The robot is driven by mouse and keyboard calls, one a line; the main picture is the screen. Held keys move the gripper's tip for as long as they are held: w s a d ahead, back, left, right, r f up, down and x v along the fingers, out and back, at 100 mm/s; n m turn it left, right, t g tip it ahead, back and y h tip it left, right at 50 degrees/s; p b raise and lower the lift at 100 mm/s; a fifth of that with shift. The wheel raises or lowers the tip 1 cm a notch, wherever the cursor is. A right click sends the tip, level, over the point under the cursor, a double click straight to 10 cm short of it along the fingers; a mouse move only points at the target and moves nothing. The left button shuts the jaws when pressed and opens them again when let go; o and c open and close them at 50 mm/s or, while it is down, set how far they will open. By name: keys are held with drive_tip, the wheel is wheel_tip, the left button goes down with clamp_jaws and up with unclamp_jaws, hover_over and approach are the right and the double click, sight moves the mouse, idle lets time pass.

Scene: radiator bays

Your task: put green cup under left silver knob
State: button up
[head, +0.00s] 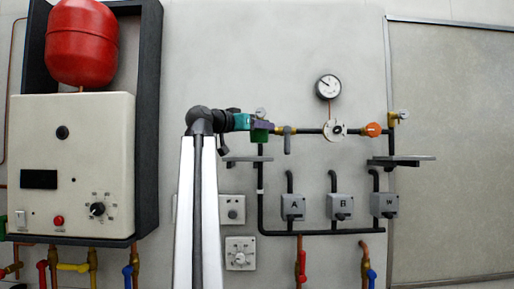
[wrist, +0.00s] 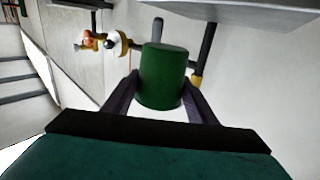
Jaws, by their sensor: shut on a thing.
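My gripper (head: 262,127) is shut on the green cup (head: 259,136) in front of the wall piping. In the wrist view the green cup (wrist: 161,78) sits between the two dark fingers of my gripper (wrist: 162,90). A small silver knob (head: 261,112) shows just above my gripper in the head view, partly hidden by it. A grey shelf (head: 236,160) lies below the cup, apart from it in the picture. On the right, a brass and silver tap (head: 402,115) stands above another grey shelf (head: 408,160).
A dark horizontal pipe carries a round white fitting (head: 334,130) and an orange knob (head: 372,130). A gauge (head: 328,87) is above. Grey boxes (head: 292,207) hang below. A boiler panel (head: 75,165) and red tank (head: 82,42) are at left.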

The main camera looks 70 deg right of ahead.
drive_tip(key=shift+w+d+b, duration=0.3)
drive_tip(key=shift+d, duration=0.55)
drive_tip(key=d, duration=0.1)
drive_tip(key=w+d+p, duration=0.1)
drive_tip(key=d, duration=0.1)
drive_tip(key=w+d+p, duration=0.1)
drive_tip(key=shift+d+f, duration=0.15)
drive_tip(key=shift+d, duration=0.15)
drive_tip(key=shift+w+d+f+p, duration=0.2)
drive_tip(key=shift+d+p, duration=0.1)
drive_tip(key=shift+d, duration=0.35)
drive_tip(key=shift+w+d+p, duration=0.2)
drive_tip(key=shift+d+p, duration=0.15)
drive_tip(key=shift+d, duration=0.25)
drive_tip(key=shift+a+f+p, duration=0.1)
drive_tip(key=shift+f+p, duration=0.6)
drive_tip(key=shift+f, duration=1.1)
drive_tip(key=shift+f, duration=0.2)
